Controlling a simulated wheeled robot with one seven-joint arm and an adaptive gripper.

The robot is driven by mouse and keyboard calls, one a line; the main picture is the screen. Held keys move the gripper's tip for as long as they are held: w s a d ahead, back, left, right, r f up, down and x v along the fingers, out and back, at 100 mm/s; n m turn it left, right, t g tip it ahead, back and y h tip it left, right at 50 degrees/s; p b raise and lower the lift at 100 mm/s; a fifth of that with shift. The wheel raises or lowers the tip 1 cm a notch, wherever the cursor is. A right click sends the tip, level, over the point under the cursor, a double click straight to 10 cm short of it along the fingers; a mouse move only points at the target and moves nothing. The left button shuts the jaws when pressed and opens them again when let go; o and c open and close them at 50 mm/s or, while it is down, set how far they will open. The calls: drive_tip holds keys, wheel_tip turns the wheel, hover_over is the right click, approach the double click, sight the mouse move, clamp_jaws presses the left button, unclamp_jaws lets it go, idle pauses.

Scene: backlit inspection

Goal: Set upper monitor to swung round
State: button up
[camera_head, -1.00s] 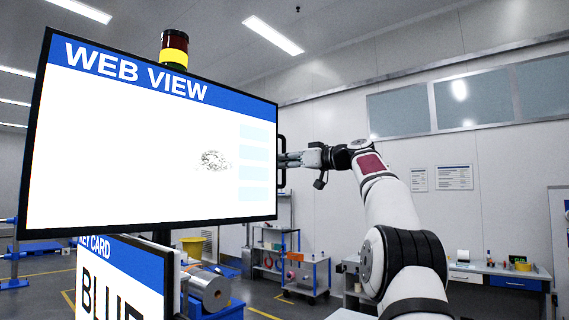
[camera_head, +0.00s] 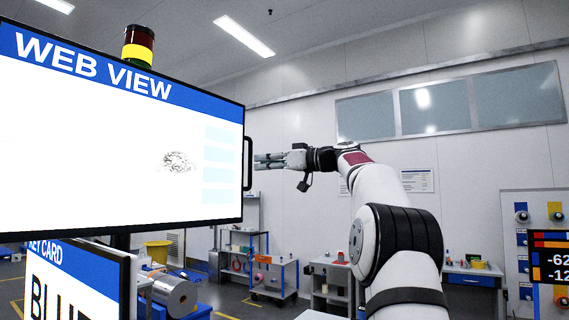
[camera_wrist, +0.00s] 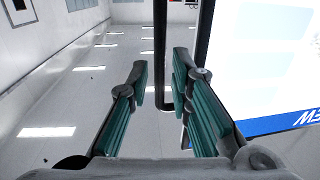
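The upper monitor (camera_head: 110,205) is a large flat screen headed "WEB VIEW" at the left of the head view. A dark bar handle (camera_head: 248,163) stands on its right edge. My gripper (camera_head: 256,161) is just to the right of this handle, pointing at it, with a very small gap in that view. In the wrist view my gripper (camera_wrist: 161,72) is open, and the handle (camera_wrist: 160,45) shows upright between the two spread fingers. It looks untouched; how deep it lies between them is hard to tell. The monitor (camera_wrist: 260,70) also shows at the right there.
A lower screen (camera_head: 75,285) marked "KEY CARD" stands below the upper monitor. A red and yellow signal light (camera_head: 138,47) rises behind it. A trolley (camera_head: 273,278), a workbench (camera_head: 470,278) and a panel with knobs (camera_head: 520,240) stand farther back. Floor shows between them.

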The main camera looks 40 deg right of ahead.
drive_tip(key=v, duration=0.6)
drive_tip(key=shift+s, duration=0.3)
drive_tip(key=shift+s+d, duration=0.1)
drive_tip(key=shift+d, duration=0.05)
